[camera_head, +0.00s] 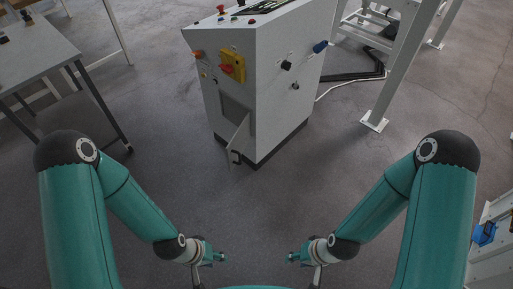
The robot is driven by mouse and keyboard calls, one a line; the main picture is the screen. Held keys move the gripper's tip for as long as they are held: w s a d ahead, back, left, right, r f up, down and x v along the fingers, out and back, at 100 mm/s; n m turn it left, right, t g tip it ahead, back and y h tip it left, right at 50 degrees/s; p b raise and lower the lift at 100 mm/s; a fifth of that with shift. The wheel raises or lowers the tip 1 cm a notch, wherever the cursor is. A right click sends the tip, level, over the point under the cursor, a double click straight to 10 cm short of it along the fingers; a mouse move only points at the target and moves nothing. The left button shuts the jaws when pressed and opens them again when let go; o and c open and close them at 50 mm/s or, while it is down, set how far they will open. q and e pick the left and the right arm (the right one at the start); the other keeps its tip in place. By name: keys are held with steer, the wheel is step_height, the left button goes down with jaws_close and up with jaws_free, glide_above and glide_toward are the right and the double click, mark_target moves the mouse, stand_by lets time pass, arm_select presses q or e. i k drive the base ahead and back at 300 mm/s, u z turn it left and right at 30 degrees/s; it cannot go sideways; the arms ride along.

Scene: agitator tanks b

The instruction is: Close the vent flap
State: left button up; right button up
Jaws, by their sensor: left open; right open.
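The vent flap (239,141) is a small grey panel low on the front of a light grey cabinet (274,72). It stands swung out from the cabinet face, with a dark handle (236,157) near its lower end. A dark recess (232,114) shows in the cabinet face beside it. My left gripper (206,262) is open and empty, apart from the flap and nearer to me. My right gripper (306,262) is open and empty, to the right of the left one and also apart from the flap. Both grippers' fingers are small and partly hidden.
A yellow box with a red knob (232,66) sticks out above the recess. Black and blue knobs are on the cabinet's right face. A table (40,62) stands at left, and a white frame leg (399,75) at right. The floor between my grippers and the cabinet is clear.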

mark_target(244, 144)
steer(key=u, duration=0.1)
steer(key=i, duration=1.1)
steer(key=z, duration=0.75)
